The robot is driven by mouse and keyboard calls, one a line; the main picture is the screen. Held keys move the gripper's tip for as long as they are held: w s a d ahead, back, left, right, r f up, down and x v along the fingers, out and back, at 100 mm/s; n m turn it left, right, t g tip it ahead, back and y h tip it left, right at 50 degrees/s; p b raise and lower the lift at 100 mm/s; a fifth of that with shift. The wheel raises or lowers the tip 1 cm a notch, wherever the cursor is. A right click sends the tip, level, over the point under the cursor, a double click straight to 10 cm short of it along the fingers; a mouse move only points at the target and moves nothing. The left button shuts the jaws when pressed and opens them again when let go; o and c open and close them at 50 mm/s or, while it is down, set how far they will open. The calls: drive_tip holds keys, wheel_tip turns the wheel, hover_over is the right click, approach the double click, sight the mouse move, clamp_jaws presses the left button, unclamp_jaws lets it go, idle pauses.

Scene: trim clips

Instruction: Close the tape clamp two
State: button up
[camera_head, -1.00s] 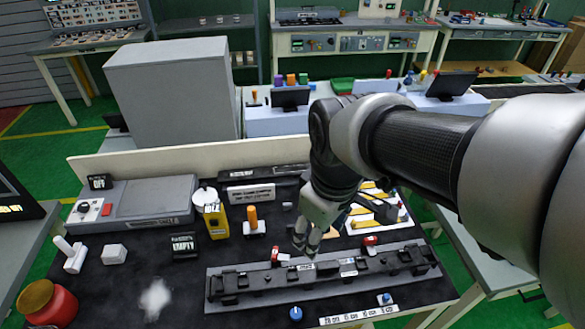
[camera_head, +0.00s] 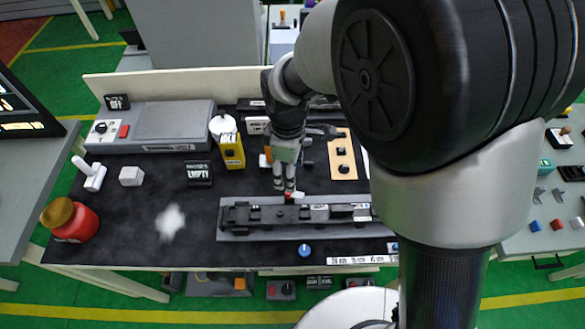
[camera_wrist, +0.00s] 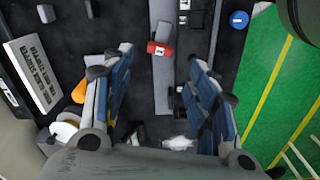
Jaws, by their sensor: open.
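A long dark fixture rail (camera_head: 240,222) lies along the front of the black table, its right end hidden behind my arm. A small red clamp lever (camera_head: 296,195) with a white label sits at the rail's back edge. In the wrist view the red lever (camera_wrist: 160,48) lies crosswise on the grey base strip, and its label is too small to read surely. My gripper (camera_head: 284,188) points down just behind the rail, close to the lever. In the wrist view my gripper (camera_wrist: 160,57) is open, with the lever between its spread fingers and nothing held. No second red clamp shows now.
A blue knob (camera_head: 305,249) is in front of the rail. Left of my gripper stand a yellow box (camera_head: 231,150), a white-topped spool (camera_head: 222,125) and a black EMPTY sign (camera_head: 198,173). A red jar (camera_head: 72,220) stands at far left.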

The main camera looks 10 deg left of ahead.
wheel_tip(320, 180, down, 8)
drive_tip(key=shift+f+b, duration=0.25)
drive_tip(key=shift+b, duration=0.65)
drive_tip(key=shift+c, duration=0.5)
drive_tip(key=c, duration=1)
